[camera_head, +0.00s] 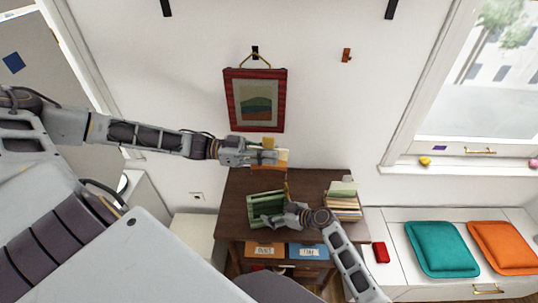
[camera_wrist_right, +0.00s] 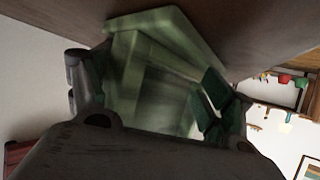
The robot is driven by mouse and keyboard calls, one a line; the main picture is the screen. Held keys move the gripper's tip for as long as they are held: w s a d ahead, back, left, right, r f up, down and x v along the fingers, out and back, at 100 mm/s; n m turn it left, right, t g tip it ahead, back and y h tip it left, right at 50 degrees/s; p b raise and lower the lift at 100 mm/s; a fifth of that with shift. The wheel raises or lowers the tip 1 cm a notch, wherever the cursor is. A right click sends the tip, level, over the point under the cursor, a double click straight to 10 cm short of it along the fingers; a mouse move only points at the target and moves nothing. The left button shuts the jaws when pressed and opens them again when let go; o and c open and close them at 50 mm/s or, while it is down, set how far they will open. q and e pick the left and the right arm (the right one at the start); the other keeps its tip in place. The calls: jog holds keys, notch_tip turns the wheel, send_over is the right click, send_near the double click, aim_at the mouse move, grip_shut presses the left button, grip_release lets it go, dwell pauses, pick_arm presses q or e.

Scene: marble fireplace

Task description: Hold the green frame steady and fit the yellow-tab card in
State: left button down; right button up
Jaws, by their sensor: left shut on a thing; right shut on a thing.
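The green frame (camera_head: 257,203) lies tilted on the dark wooden desk, and it fills the middle of the right wrist view (camera_wrist_right: 150,75). My right gripper (camera_head: 271,217) is shut on the green frame at its near right side; the fingers hide part of it. My left gripper (camera_head: 270,155) is above the desk's back edge, higher than the green frame and apart from it. It is shut on a small card (camera_head: 282,157) with a yellow-orange colour. The fingers cover much of the card, so its tab is hard to make out.
The dark wooden desk (camera_head: 235,185) has a stack of books (camera_head: 343,208) at right and labelled drawers, one orange (camera_head: 264,249) and one blue (camera_head: 309,250). A red-framed picture (camera_head: 232,100) hangs on the wall above. A bench with teal (camera_head: 441,248) and orange cushions stands at right.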

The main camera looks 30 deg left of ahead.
aim_at(268, 166)
pick_arm(q)
jog(key=shift+f, duration=0.1)
jog(key=s+f, duration=0.1)
jog(key=f, duration=0.1)
jog(key=s+f, duration=0.1)
jog(key=s, duration=0.1)
jog(key=shift+f, duration=0.35)
jog(key=shift+s+d+n+t+y, duration=0.25)
jog(key=shift+d+n+t+y, duration=0.05)
jog(key=shift+t, duration=0.1)
jog(key=shift+w+d+r+n+t, duration=0.1)
jog(key=shift+d+r+n+t, duration=0.05)
jog(key=shift+n+t, duration=0.2)
jog(key=shift+w+r+n+t+y, duration=0.45)
jog(key=shift+w+n+t+y, duration=0.4)
jog(key=shift+t, duration=0.3)
jog(key=shift+w+a+f+n+t+y, duration=0.15)
jog(key=shift+w+a+n+t+y, duration=0.55)
jog(key=shift+t+y, duration=0.35)
jog(key=shift+w+d, duration=0.1)
